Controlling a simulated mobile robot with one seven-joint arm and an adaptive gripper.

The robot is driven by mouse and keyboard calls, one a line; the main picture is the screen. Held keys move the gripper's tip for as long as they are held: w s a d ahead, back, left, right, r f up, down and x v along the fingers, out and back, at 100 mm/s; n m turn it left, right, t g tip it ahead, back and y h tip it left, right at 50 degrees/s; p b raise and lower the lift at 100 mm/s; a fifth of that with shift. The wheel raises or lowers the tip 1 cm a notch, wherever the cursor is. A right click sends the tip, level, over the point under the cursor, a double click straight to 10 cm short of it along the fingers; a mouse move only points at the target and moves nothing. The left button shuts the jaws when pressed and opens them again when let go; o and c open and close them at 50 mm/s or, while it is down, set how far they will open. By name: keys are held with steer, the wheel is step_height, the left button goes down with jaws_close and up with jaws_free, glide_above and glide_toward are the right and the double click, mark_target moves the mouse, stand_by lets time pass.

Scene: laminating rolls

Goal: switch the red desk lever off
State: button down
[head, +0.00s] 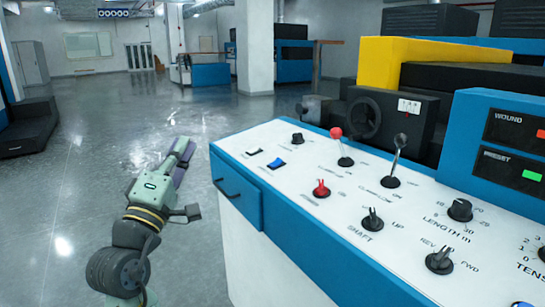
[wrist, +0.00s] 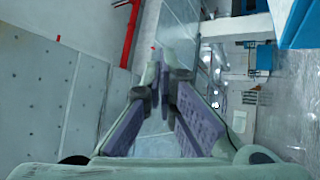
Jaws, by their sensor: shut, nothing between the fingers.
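The red desk lever (head: 336,132) stands on the white top of the blue control desk (head: 240,190). It has a red ball on a short metal stem and a black base, and leans up and to the left in the head view. The small lettering beside it is too blurred to read surely. My gripper (head: 183,152) is left of the desk, over open floor, well apart from the lever. It is shut and empty. In the wrist view my gripper (wrist: 163,62) shows its purple-padded fingers; the lever is not seen there.
A second lever (head: 397,150) with a dark knob stands right of the red one. A drawer handle (head: 229,189) juts from the desk's side.

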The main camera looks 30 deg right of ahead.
steer(key=s+d+f+m+g+h, duration=0.1)
steer(key=s+d+f+g+h, duration=0.1)
steer(key=d+g, duration=0.4)
steer(key=s+d+f+m+g+h+b, duration=0.1)
steer(key=s+d+f+g, duration=0.4)
steer(key=d, duration=0.7)
steer(key=shift+s+d+f+m+g+h, duration=0.15)
steer(key=shift+s+m+g+h, duration=0.45)
steer(key=shift+h, duration=0.4)
steer(key=shift+d, duration=0.1)
steer(key=p+x, duration=0.3)
steer(key=x, duration=1)
steer(key=shift+d, duration=0.4)
steer(key=shift+r, duration=0.25)
